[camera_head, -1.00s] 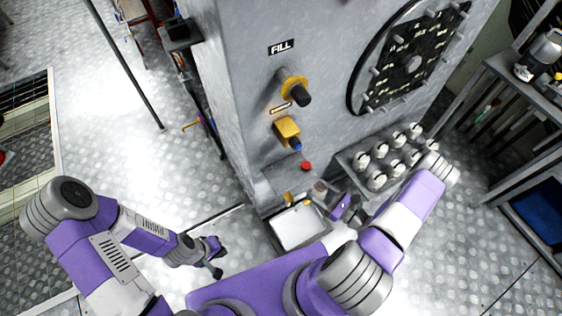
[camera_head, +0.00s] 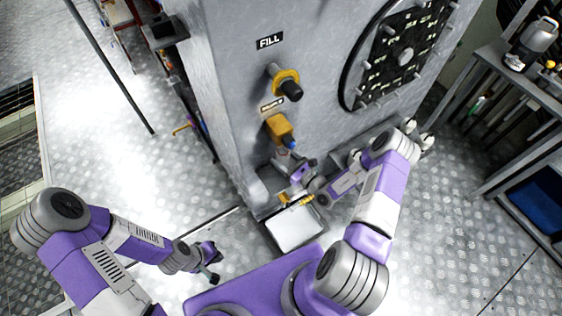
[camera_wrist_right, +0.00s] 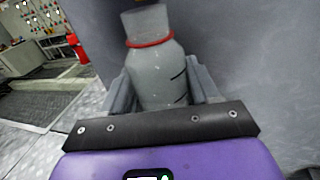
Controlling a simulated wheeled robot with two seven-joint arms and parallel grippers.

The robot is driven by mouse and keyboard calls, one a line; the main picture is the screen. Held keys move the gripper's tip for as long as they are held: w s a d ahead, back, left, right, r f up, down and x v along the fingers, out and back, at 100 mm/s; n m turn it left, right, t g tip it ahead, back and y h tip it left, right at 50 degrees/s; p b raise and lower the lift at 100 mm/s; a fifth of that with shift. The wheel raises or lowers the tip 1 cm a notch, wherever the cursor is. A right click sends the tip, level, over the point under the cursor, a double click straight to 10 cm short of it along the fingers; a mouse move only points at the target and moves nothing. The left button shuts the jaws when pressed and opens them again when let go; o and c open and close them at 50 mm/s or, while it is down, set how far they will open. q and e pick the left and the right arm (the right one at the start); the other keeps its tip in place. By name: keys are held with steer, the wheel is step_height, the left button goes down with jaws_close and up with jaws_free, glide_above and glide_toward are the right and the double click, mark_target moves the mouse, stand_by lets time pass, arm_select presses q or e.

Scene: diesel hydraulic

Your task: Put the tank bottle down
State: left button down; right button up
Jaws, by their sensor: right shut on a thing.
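The tank bottle (camera_wrist_right: 155,75) is a translucent grey bottle with a red ring at its neck and dark marks on its side. In the right wrist view it stands between the fingers of my right gripper (camera_wrist_right: 165,85), which is shut on it. In the head view my right gripper (camera_head: 298,172) is close to the machine's front, just below the yellow valve with a blue tip (camera_head: 281,130). The bottle is mostly hidden there. My left gripper (camera_head: 212,266) hangs low over the floor at the lower left, apart from everything; its jaws are too small to read.
A white-bottomed tray (camera_head: 293,228) lies at the machine's foot, below my right gripper. White-topped bottles (camera_head: 428,141) show partly behind my right arm. A yellow and black knob (camera_head: 287,84) sticks out under the FILL label. A metal shelf (camera_head: 505,70) stands at the right.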

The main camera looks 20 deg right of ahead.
mark_target(281, 161)
steer(key=f, duration=0.1)
steer(key=f+b, duration=0.1)
steer(key=w+f+b, duration=0.1)
steer(key=shift+w+a, duration=0.1)
steer(key=shift+a, duration=0.15)
steer(key=shift+f, duration=0.3)
steer(key=shift+r, duration=0.1)
steer(key=o, duration=1.2)
